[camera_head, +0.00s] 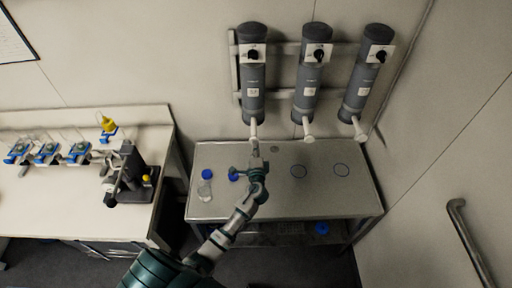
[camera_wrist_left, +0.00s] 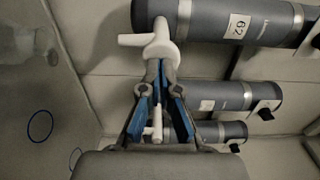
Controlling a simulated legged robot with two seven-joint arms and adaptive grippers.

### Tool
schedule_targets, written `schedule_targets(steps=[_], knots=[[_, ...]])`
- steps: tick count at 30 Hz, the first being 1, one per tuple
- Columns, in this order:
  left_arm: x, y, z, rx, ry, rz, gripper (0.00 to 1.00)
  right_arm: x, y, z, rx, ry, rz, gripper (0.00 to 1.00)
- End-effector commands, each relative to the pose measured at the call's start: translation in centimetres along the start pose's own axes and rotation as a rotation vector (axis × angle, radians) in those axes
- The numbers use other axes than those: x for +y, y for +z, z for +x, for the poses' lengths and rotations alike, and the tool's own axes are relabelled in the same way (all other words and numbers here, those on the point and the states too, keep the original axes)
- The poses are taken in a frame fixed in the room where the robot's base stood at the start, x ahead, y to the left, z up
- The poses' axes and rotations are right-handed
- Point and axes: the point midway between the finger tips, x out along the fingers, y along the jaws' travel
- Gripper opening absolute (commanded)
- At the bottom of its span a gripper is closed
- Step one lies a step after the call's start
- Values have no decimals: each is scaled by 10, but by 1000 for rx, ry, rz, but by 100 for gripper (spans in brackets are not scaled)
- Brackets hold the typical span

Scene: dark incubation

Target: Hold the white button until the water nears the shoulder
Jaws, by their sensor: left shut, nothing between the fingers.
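Three grey cylindrical dispensers hang on the wall, each with a white tap at its lower end. My left gripper (camera_head: 255,152) is shut and empty just below the white tap (camera_head: 253,130) of the left dispenser (camera_head: 252,80). In the wrist view, the shut fingertips (camera_wrist_left: 160,65) are at the white tap (camera_wrist_left: 157,38) of the nearest dispenser (camera_wrist_left: 225,20); I cannot tell whether they press it. A clear glass bottle (camera_head: 204,190) stands on the metal table at left, apart from the taps. Its water level is too small to tell. My right gripper is not in view.
The metal table (camera_head: 330,203) has blue rings marked on its top and blue caps (camera_head: 207,174) at left. The middle dispenser (camera_head: 312,80) and right dispenser (camera_head: 370,75) hang alongside. A white bench (camera_head: 60,205) with a microscope-like device (camera_head: 130,175) stands at left.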

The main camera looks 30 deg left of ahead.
Motion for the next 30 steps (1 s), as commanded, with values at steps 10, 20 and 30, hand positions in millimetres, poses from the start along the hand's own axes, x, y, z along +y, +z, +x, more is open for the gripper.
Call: schedule_targets(steps=[10, 20, 30], knots=[[1, -1, 13, 0, -2, -2, 0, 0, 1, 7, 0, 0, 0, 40], [-3, 0, 26, 0, -5, -1, 0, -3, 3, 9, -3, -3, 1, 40], [-4, 2, 28, 0, -7, -4, 0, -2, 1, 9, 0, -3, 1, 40]])
